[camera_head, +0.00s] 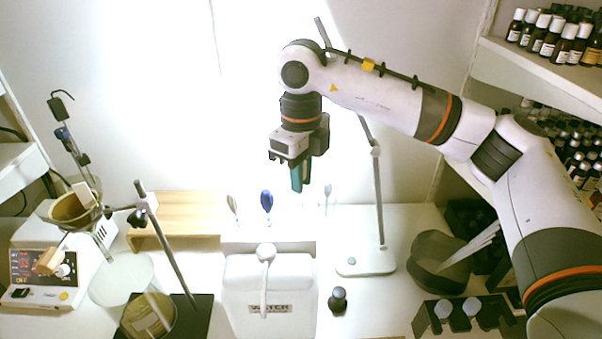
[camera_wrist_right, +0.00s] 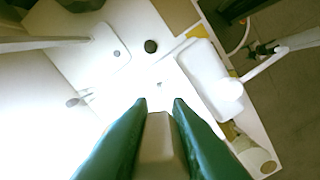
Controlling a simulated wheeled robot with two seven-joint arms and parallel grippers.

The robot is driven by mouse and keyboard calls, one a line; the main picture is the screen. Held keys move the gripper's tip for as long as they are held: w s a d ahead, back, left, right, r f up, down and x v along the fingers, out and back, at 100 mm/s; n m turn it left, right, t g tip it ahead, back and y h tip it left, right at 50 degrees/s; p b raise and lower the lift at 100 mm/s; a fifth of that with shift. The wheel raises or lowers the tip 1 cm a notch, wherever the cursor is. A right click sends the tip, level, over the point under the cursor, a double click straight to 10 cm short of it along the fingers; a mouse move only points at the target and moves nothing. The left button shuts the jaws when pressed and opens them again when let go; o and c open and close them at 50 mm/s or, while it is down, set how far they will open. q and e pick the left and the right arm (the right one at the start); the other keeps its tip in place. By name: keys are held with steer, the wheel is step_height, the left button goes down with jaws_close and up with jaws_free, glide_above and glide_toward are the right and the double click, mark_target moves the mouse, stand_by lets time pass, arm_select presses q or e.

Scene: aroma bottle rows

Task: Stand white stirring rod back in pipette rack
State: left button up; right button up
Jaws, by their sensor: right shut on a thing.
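My right gripper (camera_head: 298,182) points down above the back of the bench, in front of the bright wall. In the right wrist view its two green fingers (camera_wrist_right: 160,103) are closed around a pale narrow thing, most likely the white stirring rod; its outline is lost in the glare. The white pipette rack (camera_head: 290,236) seems to be the pale block below the gripper, behind the water container. A blue-topped pipette (camera_head: 267,201) and paler upright pieces stand at it. Its holes cannot be made out. My left gripper is not in view.
A white container labelled WATER (camera_head: 270,300) stands in front. A stand with a white base (camera_head: 364,262) and tall pole is right of the gripper. A dark stopper (camera_head: 338,299), a dark bowl (camera_head: 440,262) and a black holder (camera_head: 430,323) lie right. Stirring equipment (camera_head: 45,270) fills the left.

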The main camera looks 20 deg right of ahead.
steer(key=shift+f, duration=0.25)
stand_by(0.4)
steer(key=shift+f+b, duration=1.3)
steer(key=shift+f, duration=0.3)
steer(key=shift+f+b, duration=0.75)
steer(key=shift+f, duration=0.15)
steer(key=o, duration=0.9)
